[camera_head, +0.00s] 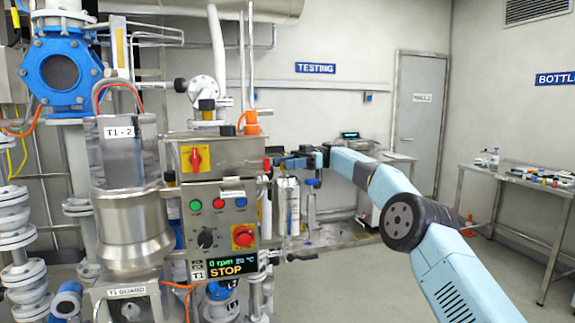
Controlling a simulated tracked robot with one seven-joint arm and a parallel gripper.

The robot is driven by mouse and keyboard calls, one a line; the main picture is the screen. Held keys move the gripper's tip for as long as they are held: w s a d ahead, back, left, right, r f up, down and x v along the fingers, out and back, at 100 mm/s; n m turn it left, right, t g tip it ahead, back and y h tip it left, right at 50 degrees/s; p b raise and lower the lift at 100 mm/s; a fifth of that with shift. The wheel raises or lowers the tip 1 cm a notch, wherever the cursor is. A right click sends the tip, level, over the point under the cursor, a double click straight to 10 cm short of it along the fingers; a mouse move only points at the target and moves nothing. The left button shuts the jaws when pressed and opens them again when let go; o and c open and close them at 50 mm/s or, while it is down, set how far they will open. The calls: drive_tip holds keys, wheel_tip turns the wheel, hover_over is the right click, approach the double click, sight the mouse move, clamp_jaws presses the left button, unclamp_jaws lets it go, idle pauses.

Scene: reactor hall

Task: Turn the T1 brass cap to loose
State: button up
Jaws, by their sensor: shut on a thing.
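The T1 unit has a steel control box (216,160) with a red switch on a yellow plate (195,158). Below it is a panel with coloured buttons, and its display (225,265) reads 0 rpm and STOP. My gripper (276,162) is at the right side of the box, level with its lower edge, at the end of my blue arm. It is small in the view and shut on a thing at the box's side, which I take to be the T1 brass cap. The cap itself is too small and covered to make out, so its turn position does not show.
A steel vessel marked T1-2 (126,195) and a blue valve (63,72) stand at the left. An orange fitting (251,123) sits on top of the box. A steel bench (520,178) stands at the right.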

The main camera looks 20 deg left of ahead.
drive_tip(key=shift+r, duration=0.1)
idle(0.3)
drive_tip(key=o, duration=0.9)
drive_tip(key=shift+o, duration=0.2)
